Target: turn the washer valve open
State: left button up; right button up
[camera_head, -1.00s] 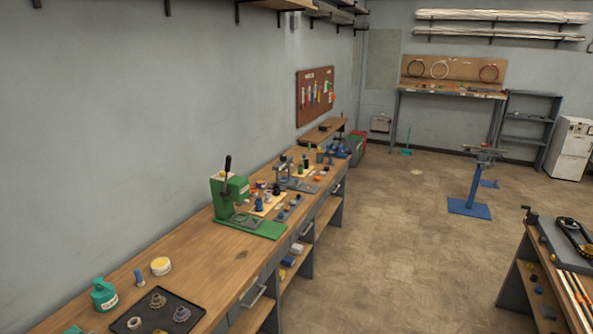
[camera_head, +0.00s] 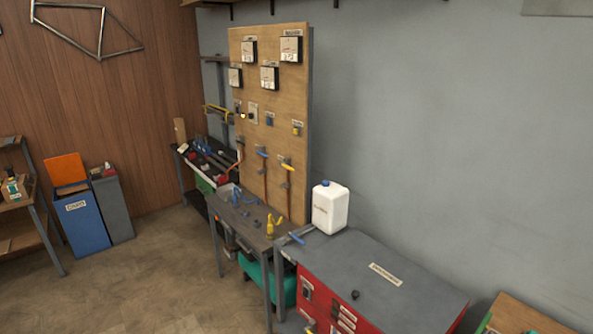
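A red cabinet with a grey lid (camera_head: 375,285), which looks like the washer, stands at the lower right with a label on its lid. A blue handle (camera_head: 297,238) shows at its left corner. The labels are too small to read, so I cannot tell which valve is the washer's. Neither of my grippers is in view.
A small grey table (camera_head: 243,222) with a yellow tool (camera_head: 272,224) stands in front of the panel. A white jug (camera_head: 330,207) is on the cabinet lid. A blue bin (camera_head: 80,222) and a grey bin stand at left. Floor at the lower left is clear.

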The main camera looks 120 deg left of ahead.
aim_at(282, 164)
jog(key=u, duration=4.05)
